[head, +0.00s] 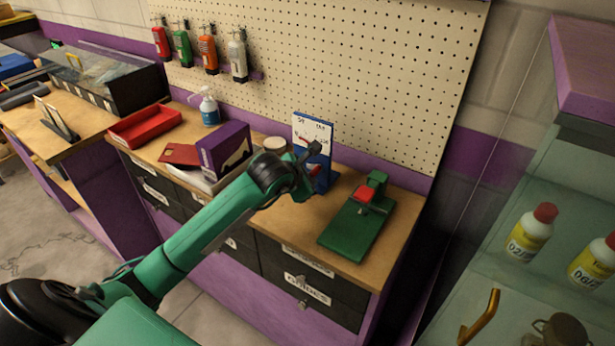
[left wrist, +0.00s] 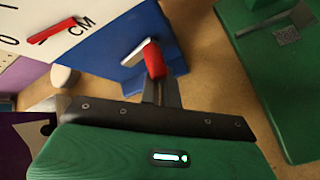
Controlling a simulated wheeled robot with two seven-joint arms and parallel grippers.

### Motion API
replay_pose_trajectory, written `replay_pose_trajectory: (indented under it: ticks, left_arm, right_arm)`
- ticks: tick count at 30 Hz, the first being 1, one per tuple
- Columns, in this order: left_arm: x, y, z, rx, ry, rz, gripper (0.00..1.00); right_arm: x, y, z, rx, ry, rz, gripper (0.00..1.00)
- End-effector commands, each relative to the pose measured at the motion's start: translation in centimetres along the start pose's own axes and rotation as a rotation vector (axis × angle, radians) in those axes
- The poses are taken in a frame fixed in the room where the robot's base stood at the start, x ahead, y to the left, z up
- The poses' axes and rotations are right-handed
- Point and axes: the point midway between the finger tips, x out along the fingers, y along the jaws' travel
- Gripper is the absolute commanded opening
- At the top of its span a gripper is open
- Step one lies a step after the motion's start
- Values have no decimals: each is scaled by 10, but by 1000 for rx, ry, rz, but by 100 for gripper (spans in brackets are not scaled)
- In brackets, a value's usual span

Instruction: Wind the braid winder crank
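The braid winder (head: 325,135) is a blue stand with a white scale board, on the wooden counter in front of the pegboard. In the left wrist view its blue base (left wrist: 105,55) and white board with a red pointer (left wrist: 52,30) show close up. The crank has a pale metal arm (left wrist: 135,50) and a red handle (left wrist: 153,60). My left gripper (head: 312,170) is at the winder's front. In the left wrist view its dark fingers (left wrist: 160,88) are close together with the red handle at their tips, apparently shut on it. My right gripper is not in view.
A green device with a red block (head: 355,230) stands right of the winder. A purple box (head: 224,150), a red tray (head: 145,126) and a spray bottle (head: 209,108) are to the left. A glass cabinet with bottles (head: 531,230) is at the right.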

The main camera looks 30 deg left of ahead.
Motion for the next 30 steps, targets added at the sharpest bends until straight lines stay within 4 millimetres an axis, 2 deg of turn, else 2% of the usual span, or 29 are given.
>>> replay_pose_trajectory:
  ticks: [30]
  left_arm:
    - [-12, 1, 20, 3, -24, -3, 0]
  right_arm:
    - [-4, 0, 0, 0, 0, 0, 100]
